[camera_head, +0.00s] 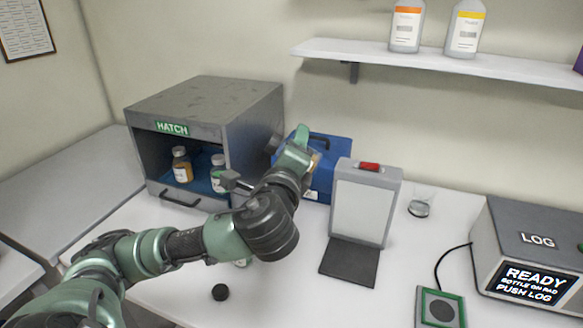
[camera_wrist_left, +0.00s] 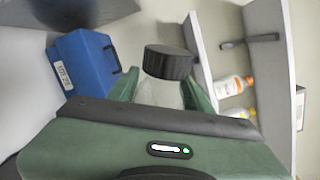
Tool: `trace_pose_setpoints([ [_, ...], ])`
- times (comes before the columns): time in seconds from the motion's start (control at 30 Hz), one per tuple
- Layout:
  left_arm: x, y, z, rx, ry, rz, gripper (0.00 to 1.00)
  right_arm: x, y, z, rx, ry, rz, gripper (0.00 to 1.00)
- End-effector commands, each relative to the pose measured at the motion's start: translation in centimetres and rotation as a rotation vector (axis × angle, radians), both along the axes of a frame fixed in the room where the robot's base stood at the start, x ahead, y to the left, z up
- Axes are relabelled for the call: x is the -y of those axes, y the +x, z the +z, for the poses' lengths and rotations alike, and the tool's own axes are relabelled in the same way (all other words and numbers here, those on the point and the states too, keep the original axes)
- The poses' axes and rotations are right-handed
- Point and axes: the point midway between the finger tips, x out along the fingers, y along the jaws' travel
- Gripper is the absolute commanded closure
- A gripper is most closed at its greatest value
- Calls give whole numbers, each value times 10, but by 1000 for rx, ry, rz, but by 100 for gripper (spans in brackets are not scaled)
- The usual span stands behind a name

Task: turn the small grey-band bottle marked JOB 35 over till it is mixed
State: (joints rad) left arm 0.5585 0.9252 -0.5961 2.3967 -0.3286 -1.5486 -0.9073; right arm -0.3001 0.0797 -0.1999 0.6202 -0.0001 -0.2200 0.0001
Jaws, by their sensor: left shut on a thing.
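My left gripper (camera_head: 297,152) is raised in front of the blue case and shut on a small bottle. In the left wrist view the bottle's dark ribbed cap (camera_wrist_left: 168,62) and clear shoulder (camera_wrist_left: 160,93) show between the green fingers. In the head view its dark cap (camera_head: 272,144) points left and a bit of amber (camera_head: 316,159) shows at the right, so it looks tipped on its side. Its label and grey band are hidden, so JOB 35 cannot be read. My right gripper is not in view.
The grey HATCH box (camera_head: 207,100) holds two capped bottles. A blue case (camera_head: 338,152), a white panel with a red top (camera_head: 362,205), a glass dish (camera_head: 419,208), a green-edged pad (camera_head: 440,308) and the LOG device (camera_head: 530,250) stand on the table.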

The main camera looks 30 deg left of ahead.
Motion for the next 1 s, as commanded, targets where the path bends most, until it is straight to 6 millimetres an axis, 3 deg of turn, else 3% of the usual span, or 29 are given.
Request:
trace_pose_setpoints([
  [0.1,0,0,0,48,-99,-1,91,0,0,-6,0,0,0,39],
  [0.4,0,0,0,68,-142,-1,91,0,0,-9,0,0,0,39],
  [0.7,1,0,-1,285,-615,-2,91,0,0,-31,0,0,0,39],
  [1.0,0,0,2,304,-651,-1,91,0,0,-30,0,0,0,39],
])
